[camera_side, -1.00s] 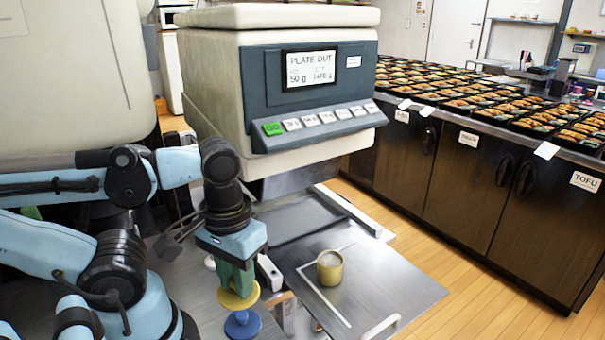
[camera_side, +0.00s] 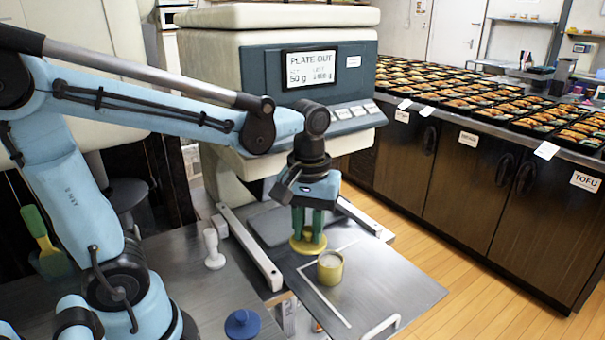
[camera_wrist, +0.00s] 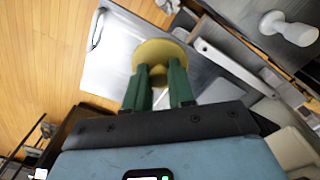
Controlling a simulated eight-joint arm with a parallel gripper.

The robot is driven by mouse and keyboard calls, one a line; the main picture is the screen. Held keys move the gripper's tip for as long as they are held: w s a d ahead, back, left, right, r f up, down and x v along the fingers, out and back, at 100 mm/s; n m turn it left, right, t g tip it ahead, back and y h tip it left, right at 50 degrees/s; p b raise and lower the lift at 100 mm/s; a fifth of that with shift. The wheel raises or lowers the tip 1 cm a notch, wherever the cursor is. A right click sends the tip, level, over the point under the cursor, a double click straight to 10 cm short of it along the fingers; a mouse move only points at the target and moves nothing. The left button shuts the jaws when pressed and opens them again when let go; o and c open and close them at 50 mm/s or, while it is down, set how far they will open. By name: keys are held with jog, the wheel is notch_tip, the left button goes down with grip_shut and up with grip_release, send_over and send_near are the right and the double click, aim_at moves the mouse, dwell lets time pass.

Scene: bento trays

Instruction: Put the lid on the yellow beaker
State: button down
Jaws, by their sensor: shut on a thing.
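My gripper (camera_side: 309,228) is shut on a yellow lid (camera_side: 307,245) and holds it level, just left of and behind the yellow beaker in the side view. The yellow beaker (camera_side: 330,272) stands upright on the metal plate, with its open top showing pale contents. The lid is above the plate and apart from the beaker as far as the side view shows. In the wrist view the lid (camera_wrist: 160,52) is a yellow disc between the green fingers (camera_wrist: 158,78). The beaker cannot be made out there.
A blue lid (camera_side: 242,324) with a knob lies on the table at front left. A white knobbed tool (camera_side: 213,250) stands on the left table. The weighing machine (camera_side: 280,30) rises behind my gripper. The metal plate (camera_side: 400,285) is clear right of the beaker.

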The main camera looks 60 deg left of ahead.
jog(key=w+a+f+n, duration=0.2)
jog(key=w+a+f, duration=0.4)
jog(key=w, duration=0.4)
notch_tip(320, 180, down, 7)
jog(key=shift+d, duration=0.35)
jog(key=shift+f, duration=0.1)
dwell(2.0)
jog(key=shift+c, duration=2)
grip_release()
notch_tip(320, 180, up, 7)
